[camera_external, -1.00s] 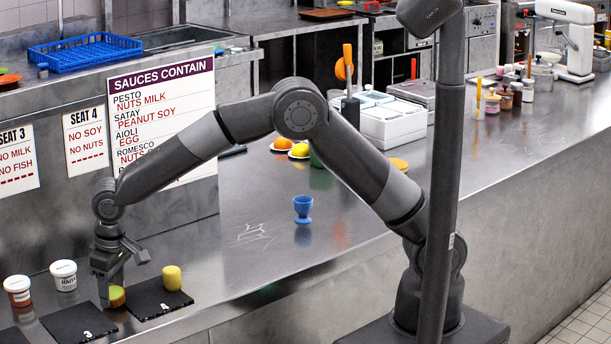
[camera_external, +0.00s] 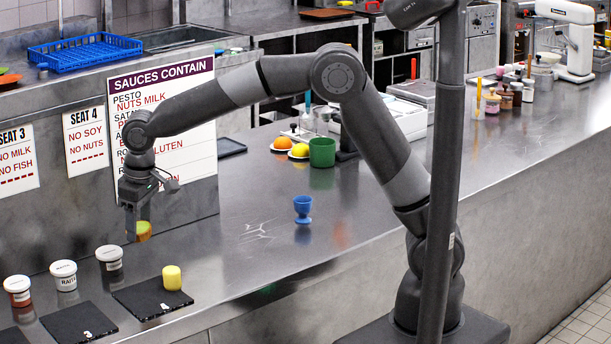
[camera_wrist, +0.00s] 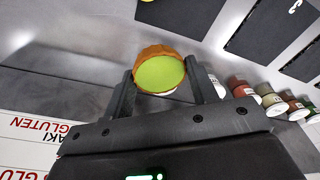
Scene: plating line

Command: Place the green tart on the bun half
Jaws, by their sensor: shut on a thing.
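My gripper (camera_external: 137,225) is shut on the green tart (camera_external: 144,231), holding it in the air above the counter at the left, in front of the sauce sign. In the wrist view the green tart (camera_wrist: 160,72) shows a green top in a brown crust between my two fingers (camera_wrist: 163,90). I cannot clearly make out a bun half. An orange round item (camera_external: 282,143) and a yellow one beside it sit at the back of the counter; whether either is a bun half I cannot tell.
Dark slates (camera_external: 78,322) lie at the front left, one bearing a yellow cylinder (camera_external: 172,277). Several sauce tubs (camera_external: 63,275) stand behind them. A blue egg cup (camera_external: 303,208) and a green pot (camera_external: 322,152) stand mid-counter. The counter around the egg cup is clear.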

